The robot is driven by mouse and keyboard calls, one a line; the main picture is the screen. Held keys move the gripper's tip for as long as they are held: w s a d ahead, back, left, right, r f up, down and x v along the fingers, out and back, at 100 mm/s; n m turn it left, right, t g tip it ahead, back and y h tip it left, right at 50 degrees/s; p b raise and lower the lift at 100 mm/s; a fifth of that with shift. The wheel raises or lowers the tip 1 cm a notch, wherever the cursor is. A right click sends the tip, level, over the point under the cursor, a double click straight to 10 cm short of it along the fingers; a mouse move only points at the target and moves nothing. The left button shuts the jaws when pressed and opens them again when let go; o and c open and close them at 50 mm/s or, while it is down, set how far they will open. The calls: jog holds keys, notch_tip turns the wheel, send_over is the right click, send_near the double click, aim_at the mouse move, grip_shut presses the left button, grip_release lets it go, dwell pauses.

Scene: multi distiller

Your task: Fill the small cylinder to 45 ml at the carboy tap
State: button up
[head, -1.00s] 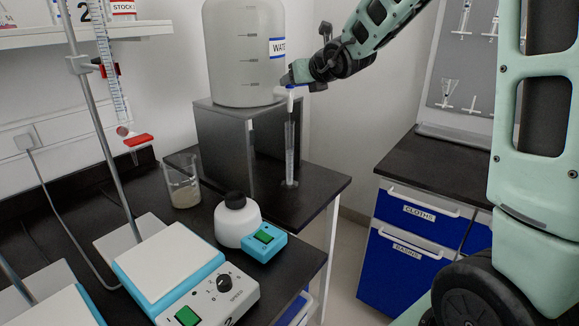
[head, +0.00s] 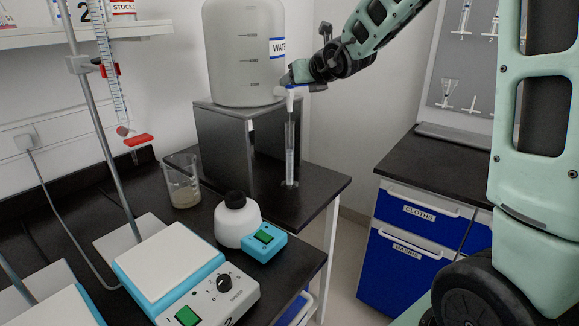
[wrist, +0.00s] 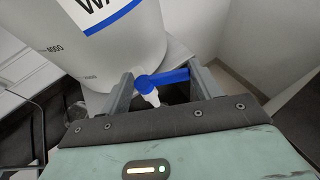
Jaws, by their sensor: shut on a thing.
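The small cylinder (head: 289,160), tall and clear, stands upright on the black bench below the carboy's tap. I cannot read its level. The carboy (head: 245,50), translucent with a blue-and-white water label, sits on a grey box. Its tap has a white spout and a blue lever; the tap (wrist: 149,88) shows between my fingers in the wrist view. My gripper (head: 288,82) is at the tap, above the cylinder, shut on the blue lever (wrist: 170,77). The fingers hide part of the lever. The cylinder cannot be made out in the wrist view.
The grey box (head: 235,150) stands behind the cylinder. Open floor separates the bench from the blue drawers (head: 405,245).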

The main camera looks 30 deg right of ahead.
jog(key=shift+d, duration=0.1)
dwell(0.4)
jog(key=p, duration=0.4)
jog(key=shift+w+d+r+n+y, duration=0.1)
jog(key=shift+d+r+n+y, duration=0.1)
jog(key=shift+r+n+y, duration=0.15)
jog(key=shift+y+p, duration=0.25)
jog(key=shift+p, duration=0.15)
jog(key=n+y+p, duration=0.1)
jog(key=y+p, duration=0.1)
jog(key=p, duration=0.1)
jog(key=n+p, duration=0.1)
jog(key=shift+w+f+n+y, duration=0.25)
jog(key=shift+n+y, duration=0.1)
jog(key=shift+y, duration=0.05)
jog(key=shift+p, duration=0.3)
